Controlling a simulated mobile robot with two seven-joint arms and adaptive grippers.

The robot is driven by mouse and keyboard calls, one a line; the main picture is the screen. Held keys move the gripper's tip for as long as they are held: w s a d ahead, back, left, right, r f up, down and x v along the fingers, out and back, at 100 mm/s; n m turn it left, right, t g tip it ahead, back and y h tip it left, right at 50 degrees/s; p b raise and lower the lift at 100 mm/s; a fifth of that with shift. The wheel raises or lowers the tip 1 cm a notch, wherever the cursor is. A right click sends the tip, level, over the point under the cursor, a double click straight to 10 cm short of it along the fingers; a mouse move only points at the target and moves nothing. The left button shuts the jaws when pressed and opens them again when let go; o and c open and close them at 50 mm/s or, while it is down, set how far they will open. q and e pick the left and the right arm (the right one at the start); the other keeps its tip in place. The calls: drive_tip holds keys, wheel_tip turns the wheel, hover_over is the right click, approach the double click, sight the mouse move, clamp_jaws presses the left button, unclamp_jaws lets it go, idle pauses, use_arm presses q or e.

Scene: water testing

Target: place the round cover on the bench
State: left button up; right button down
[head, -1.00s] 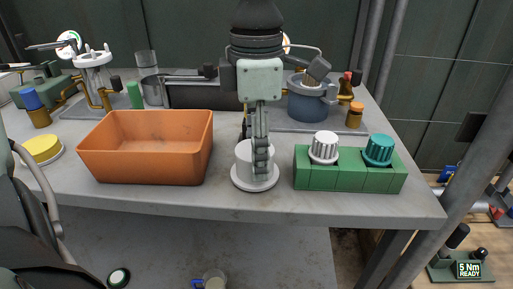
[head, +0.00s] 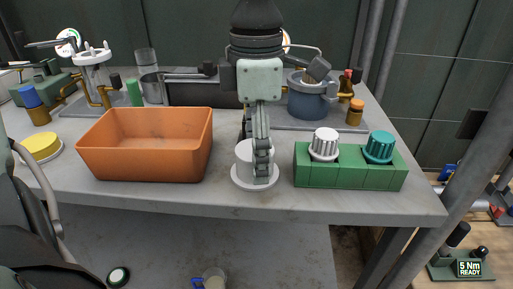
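The round cover (head: 244,160) is a white disc-like piece with a narrower raised top and a wide flange. It sits flat on the grey bench (head: 330,205), near the front edge, between the orange bin and the green rack. My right gripper (head: 261,165) points straight down over it. One finger passes in front of the cover and hides part of it; the other is mostly hidden behind. The fingers look spread around the cover's top, though any contact is hard to see. My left gripper is not in view.
An orange bin (head: 145,170) stands left of the cover. A green rack (head: 350,177) on the right holds a white ribbed cap (head: 324,143) and a teal one (head: 379,147). A yellow round lid (head: 41,147) lies far left. A blue-grey pot (head: 307,103) stands behind.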

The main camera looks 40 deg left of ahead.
use_arm(q)
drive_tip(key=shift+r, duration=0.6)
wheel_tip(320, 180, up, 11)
drive_tip(key=shift+p, duration=0.4)
use_arm(e)
drive_tip(key=shift+s+f, duration=0.15)
drive_tip(key=shift+f, duration=0.65)
